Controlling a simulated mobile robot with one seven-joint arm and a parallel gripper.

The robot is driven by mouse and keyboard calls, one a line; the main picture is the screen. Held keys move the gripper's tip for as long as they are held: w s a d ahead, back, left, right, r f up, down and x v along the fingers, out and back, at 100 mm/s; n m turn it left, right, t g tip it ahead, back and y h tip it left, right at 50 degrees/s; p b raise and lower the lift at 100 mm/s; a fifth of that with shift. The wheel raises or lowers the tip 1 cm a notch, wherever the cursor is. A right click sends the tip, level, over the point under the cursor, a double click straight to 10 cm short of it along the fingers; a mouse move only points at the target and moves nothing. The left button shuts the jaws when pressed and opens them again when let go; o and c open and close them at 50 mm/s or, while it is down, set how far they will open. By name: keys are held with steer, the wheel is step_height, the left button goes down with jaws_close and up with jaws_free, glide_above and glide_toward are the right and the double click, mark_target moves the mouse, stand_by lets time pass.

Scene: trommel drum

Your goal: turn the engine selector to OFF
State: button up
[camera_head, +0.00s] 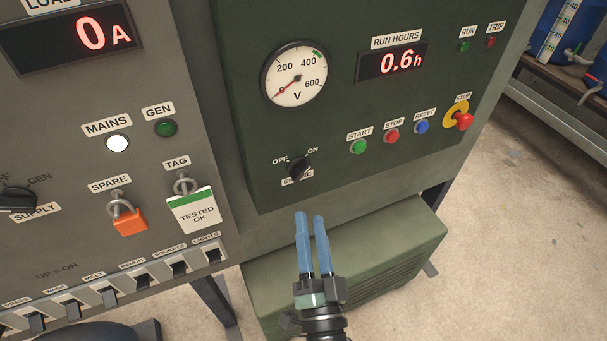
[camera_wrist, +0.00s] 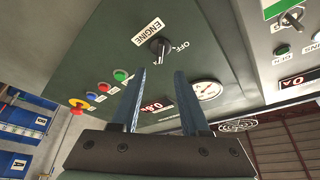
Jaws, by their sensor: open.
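The engine selector (camera_head: 299,167) is a black knob low on the dark green panel, with OFF printed at its upper left and ON at its upper right. Its handle appears to lean toward the ON side, but its marker is too small to read surely. My gripper (camera_head: 310,215) has two blue fingers, open and empty, below the knob and apart from it in the head view. In the wrist view the knob (camera_wrist: 158,46) shows just beyond the gap between the fingertips (camera_wrist: 160,72), beside the ENGINE label. The ON label is not clear there.
Start (camera_head: 359,147), stop (camera_head: 392,136) and reset (camera_head: 421,126) buttons and a red emergency stop (camera_head: 463,120) sit right of the knob. A green housing (camera_head: 350,265) lies below.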

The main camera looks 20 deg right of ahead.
mark_target(304, 174)
steer(key=x, duration=0.9)
steer(key=shift+w+p, duration=0.1)
steer(key=shift+p, duration=0.2)
jaws_close()
